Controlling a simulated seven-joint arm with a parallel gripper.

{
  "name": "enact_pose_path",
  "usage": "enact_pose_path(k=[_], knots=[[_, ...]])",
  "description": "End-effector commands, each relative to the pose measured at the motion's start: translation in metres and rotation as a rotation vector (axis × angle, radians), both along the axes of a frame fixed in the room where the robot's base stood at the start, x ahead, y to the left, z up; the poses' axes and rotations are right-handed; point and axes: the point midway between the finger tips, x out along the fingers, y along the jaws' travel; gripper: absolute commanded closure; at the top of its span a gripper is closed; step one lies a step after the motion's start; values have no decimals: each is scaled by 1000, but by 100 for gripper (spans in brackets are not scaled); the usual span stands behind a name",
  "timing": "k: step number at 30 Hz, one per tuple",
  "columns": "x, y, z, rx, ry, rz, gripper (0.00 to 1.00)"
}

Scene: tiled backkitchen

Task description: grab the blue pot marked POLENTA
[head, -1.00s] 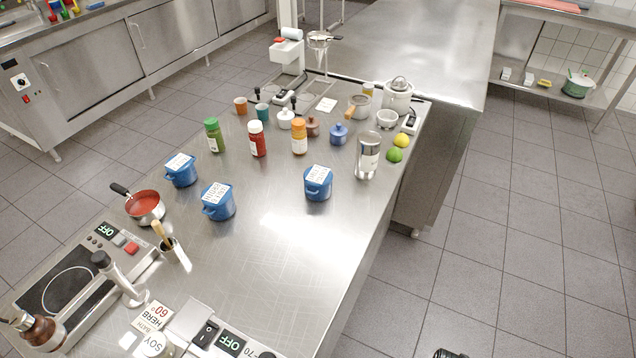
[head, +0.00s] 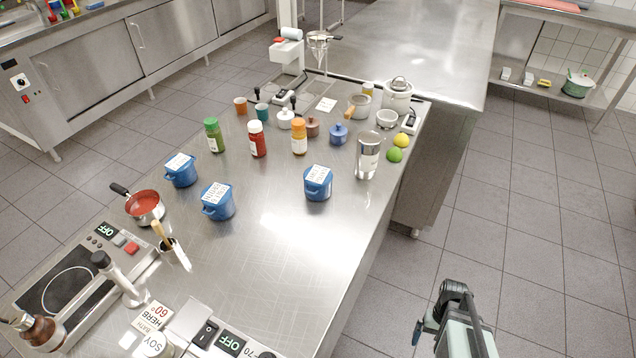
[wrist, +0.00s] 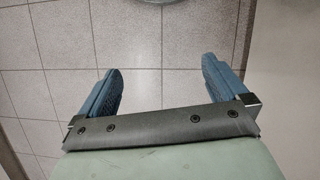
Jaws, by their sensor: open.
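Three blue pots with white labels stand on the steel counter in the head view: a left one (head: 181,173), a middle one (head: 219,204) and a right one (head: 317,186). Their label writing is too small and turned to read, so I cannot tell which is marked POLENTA. My gripper (head: 428,330) is at the lower right of the head view, over the floor beside the counter, well apart from the pots. In the wrist view my gripper (wrist: 162,82) is open, with nothing between its blue fingers but floor tiles beyond.
Green (head: 214,136), red (head: 257,140) and orange (head: 299,138) bottles stand behind the pots. A metal canister (head: 367,157), a lime (head: 395,155) and a lemon (head: 401,140) are near the right edge. A red-filled saucepan (head: 145,205) is at left. The counter's front middle is clear.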

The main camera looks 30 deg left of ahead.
Motion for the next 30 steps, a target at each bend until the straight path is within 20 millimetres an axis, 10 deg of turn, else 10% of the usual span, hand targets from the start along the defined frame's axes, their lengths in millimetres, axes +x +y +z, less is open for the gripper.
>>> enact_pose_path(k=[12,30], knots=[[116,40,87,12,-148,112,0],[233,111,258,30,-352,261,0]])
